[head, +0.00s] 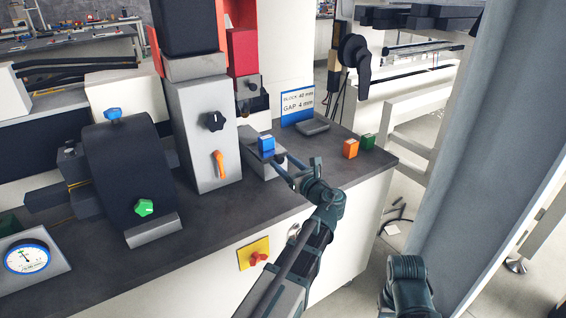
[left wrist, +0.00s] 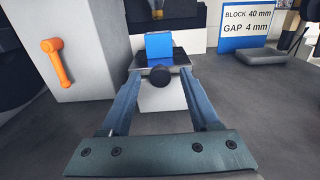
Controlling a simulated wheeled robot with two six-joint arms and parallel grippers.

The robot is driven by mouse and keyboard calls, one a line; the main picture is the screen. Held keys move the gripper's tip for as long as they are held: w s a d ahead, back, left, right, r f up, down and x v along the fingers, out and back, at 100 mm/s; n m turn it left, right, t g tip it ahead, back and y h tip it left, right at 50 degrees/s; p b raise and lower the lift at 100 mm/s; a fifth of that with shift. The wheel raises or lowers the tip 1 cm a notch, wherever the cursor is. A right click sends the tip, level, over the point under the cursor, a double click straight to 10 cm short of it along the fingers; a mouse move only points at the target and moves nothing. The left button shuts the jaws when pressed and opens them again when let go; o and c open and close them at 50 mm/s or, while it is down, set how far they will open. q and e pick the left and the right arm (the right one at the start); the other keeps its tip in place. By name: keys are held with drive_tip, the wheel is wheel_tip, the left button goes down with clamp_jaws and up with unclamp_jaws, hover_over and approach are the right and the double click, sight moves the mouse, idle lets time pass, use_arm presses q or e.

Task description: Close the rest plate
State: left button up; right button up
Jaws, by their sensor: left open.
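A blue block (head: 266,143) sits on a small grey unit at the foot of the tall grey housing. In the left wrist view the blue block (left wrist: 159,46) stands on a dark plate (left wrist: 150,71), which appears to be the rest plate. A round black knob (left wrist: 160,77) sits at the front of that plate. My left gripper (head: 284,163) is open, with its fingers on either side of the knob and apparently nothing gripped. In the head view the gripper partly hides the plate. Part of my right arm shows at lower right; its fingers are not visible.
The tall housing (head: 202,125) carries an orange lever (head: 218,165) and a black knob. A sign (head: 298,104) reads block 40 mm, gap 4 mm. Orange (head: 350,149) and green (head: 367,142) blocks stand at the bench's right end.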

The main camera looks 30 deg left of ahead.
use_arm(q)
drive_tip(key=shift+w+a, duration=0.25)
drive_tip(key=shift+a, duration=0.15)
clamp_jaws()
idle(1.3)
